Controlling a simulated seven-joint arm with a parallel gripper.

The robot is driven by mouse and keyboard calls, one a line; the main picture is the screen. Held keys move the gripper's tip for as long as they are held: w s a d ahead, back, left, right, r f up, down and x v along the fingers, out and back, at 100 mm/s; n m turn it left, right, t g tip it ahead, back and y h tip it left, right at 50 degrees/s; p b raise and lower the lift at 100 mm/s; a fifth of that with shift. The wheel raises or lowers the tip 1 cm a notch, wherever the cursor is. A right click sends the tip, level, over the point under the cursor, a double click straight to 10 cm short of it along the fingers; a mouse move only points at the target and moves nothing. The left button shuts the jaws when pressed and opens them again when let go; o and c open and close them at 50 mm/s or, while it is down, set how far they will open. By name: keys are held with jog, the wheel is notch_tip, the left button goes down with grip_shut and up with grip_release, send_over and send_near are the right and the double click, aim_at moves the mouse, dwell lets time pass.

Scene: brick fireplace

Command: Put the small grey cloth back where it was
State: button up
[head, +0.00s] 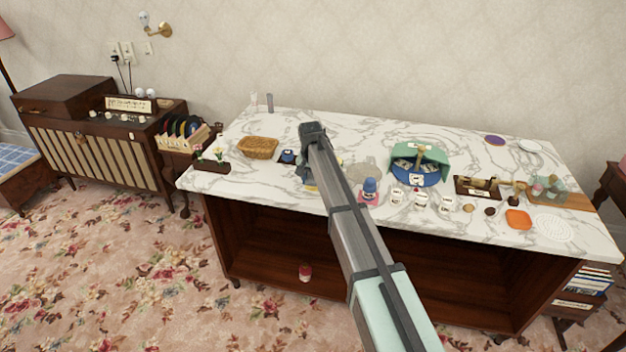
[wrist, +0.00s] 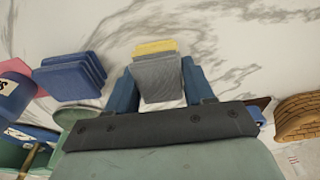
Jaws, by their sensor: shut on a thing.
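The small grey cloth (wrist: 158,80) is folded and sits between the two blue fingers of my gripper (wrist: 160,84) in the wrist view, which are shut on it. A yellow folded cloth (wrist: 155,47) shows just beyond the grey one; I cannot tell whether they touch. A stack of blue folded cloths (wrist: 72,80) lies beside my gripper, to the left in the wrist view. In the head view my gripper (head: 304,173) is over the marble counter, mostly hidden by my arm, and the grey cloth cannot be made out there. Its height above the counter is unclear.
The back middle of the counter is clear.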

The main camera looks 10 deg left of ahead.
aim_at(312, 181)
jog(key=shift+f, duration=0.1)
jog(key=o, duration=1)
notch_tip(312, 181, up, 12)
jog(key=s, duration=0.2)
jog(key=shift+w, duration=0.1)
